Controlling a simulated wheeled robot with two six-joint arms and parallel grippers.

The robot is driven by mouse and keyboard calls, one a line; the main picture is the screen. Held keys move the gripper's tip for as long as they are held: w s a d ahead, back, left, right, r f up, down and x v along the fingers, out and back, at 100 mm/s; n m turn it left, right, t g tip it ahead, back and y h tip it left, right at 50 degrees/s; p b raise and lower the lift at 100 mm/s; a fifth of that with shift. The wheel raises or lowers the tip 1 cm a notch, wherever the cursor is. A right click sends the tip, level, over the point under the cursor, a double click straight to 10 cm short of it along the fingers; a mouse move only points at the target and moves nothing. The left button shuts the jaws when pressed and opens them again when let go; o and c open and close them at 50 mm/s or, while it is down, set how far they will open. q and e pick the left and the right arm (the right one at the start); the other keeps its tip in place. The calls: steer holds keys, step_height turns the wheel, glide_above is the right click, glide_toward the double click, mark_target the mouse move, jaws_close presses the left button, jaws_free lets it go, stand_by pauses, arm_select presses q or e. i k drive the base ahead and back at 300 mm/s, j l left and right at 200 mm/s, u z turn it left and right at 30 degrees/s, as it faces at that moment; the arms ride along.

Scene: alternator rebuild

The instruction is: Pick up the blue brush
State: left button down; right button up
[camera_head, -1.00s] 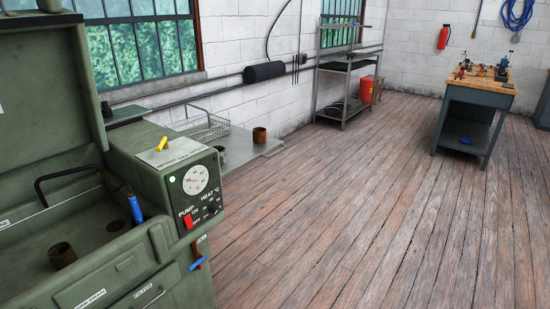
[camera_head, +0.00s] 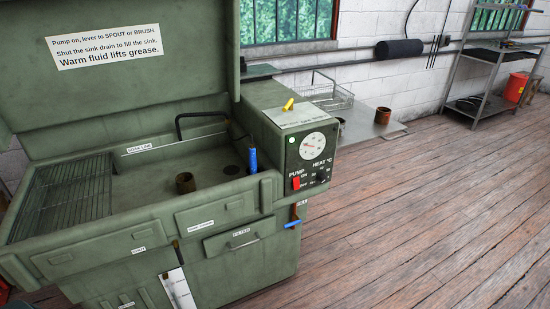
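The blue brush (camera_head: 253,161) stands upright near the right end of the sink of the green parts washer (camera_head: 215,220), close to the control box. Its lower end is hidden behind the sink's front rim. Neither of my grippers is in view.
A black bent spout (camera_head: 202,116) rises behind. The control box (camera_head: 298,150) has a dial, a red switch and a yellow lever (camera_head: 288,104). The wooden floor (camera_head: 420,210) at right is clear.

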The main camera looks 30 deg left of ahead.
mark_target(252, 150)
steer(key=u, duration=1)
